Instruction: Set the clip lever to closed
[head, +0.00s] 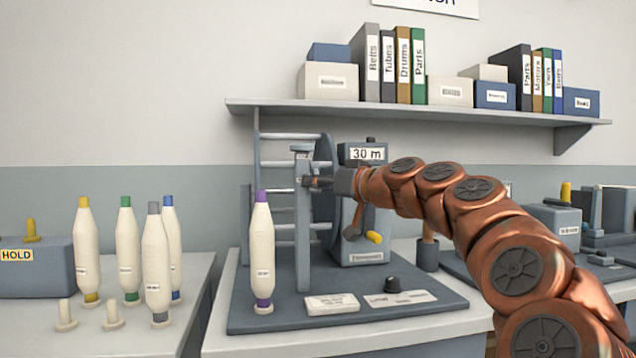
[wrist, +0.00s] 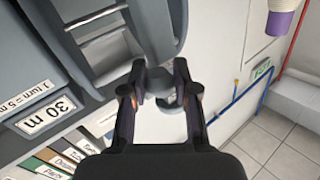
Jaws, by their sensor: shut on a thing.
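The clip lever (wrist: 164,84) shows in the wrist view as a small grey rounded piece between the fingertips of my gripper (wrist: 160,92). My gripper is shut on it, and the fingers hide part of it. In the head view my gripper (head: 318,182) reaches in from the right to the upper part of a grey upright post (head: 303,235), beside the winding wheel (head: 326,165). The lever is mostly hidden there, so I cannot tell its setting.
A cream bobbin with purple ends (head: 262,245) stands in front of the post, left of my gripper. The counter box (head: 362,210) marked 30 m is behind my arm. Several bobbins stand on the left table (head: 190,325). A shelf (head: 420,112) with binders hangs above.

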